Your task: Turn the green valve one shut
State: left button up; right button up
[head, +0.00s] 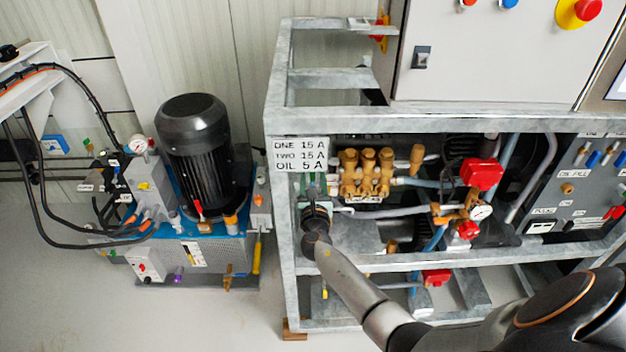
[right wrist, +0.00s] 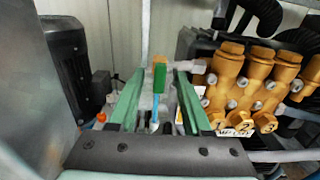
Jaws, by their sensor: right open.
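The green valve handle (right wrist: 160,78) shows in the right wrist view as a small upright green block with a brownish left side. A blue piece (right wrist: 155,112) is just below it. My right gripper (right wrist: 156,82) is open, its two green fingers on either side of the handle with a gap on both sides. In the head view my right gripper (head: 313,184) reaches into the frame's left bay, below the label plate; I cannot pick out the valve there. My left gripper is not in view.
A brass pump (head: 366,172) stands right of my gripper, close to it in the right wrist view (right wrist: 245,85). The grey frame's left post (head: 282,220) and the label plate (head: 300,154) are near my gripper. A black motor (head: 195,140) stands left.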

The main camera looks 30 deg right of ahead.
grip_shut()
dwell(0.3)
